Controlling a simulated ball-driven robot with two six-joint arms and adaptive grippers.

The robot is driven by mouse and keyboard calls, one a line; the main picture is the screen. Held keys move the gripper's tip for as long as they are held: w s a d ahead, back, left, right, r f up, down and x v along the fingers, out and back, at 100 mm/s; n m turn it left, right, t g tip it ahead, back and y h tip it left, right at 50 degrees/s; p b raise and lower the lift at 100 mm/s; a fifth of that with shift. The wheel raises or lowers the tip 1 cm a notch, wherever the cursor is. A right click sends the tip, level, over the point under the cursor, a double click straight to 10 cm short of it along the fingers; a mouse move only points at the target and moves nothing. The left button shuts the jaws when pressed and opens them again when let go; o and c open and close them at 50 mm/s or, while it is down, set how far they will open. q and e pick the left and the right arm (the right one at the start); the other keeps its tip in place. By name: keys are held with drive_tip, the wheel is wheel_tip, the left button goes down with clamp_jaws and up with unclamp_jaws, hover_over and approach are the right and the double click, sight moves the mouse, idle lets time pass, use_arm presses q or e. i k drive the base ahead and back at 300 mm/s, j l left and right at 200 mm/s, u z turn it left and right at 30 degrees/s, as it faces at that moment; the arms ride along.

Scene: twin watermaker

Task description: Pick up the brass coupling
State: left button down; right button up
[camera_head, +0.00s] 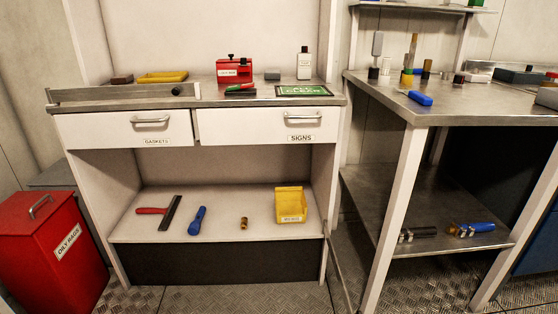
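A small brass-coloured cylindrical piece (244,223), which looks like the brass coupling, is on the lower shelf (270,233) of the white cabinet. It sits between a blue torch-like tool (197,220) on its left and a yellow bin (291,205) on its right, touching neither. It is too small to make out its details. Neither of my grippers is in view.
A red-handled scraper (170,211) lies at the shelf's left. Above are the closed GASKETS drawer (124,129) and SIGNS drawer (267,125). A red OILY RAGS bin (50,245) stands left. A metal workbench (450,107) with a lower shelf of tools stands right.

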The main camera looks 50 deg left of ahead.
sight(244, 221)
drive_tip(key=u, duration=1.7)
